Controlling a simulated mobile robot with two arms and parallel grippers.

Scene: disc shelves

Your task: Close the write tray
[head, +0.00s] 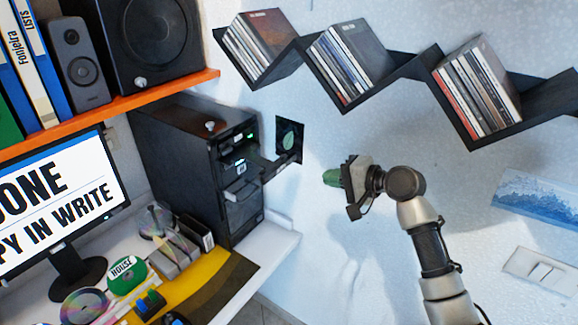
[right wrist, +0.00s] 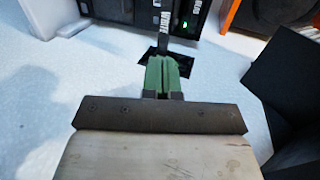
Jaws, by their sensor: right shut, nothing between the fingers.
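The black computer tower (head: 185,165) stands on the desk. A dark tray (head: 270,168) sticks out of its front to the right. A black square plate with a green disc (head: 289,137) shows just beyond the tray; I cannot tell whether it joins it. In the right wrist view a dark bar (right wrist: 162,45) runs from the tower beside a WRITE label, with a black plate (right wrist: 184,66) behind my fingertips. My right gripper (head: 332,178) has green fingers, shut and empty, to the right of the tray. The fingers (right wrist: 166,60) hide part of the plate. My left gripper is not in view.
Several disc racks (head: 345,95) hang on the wall above. An orange shelf (head: 110,110) carries speakers.

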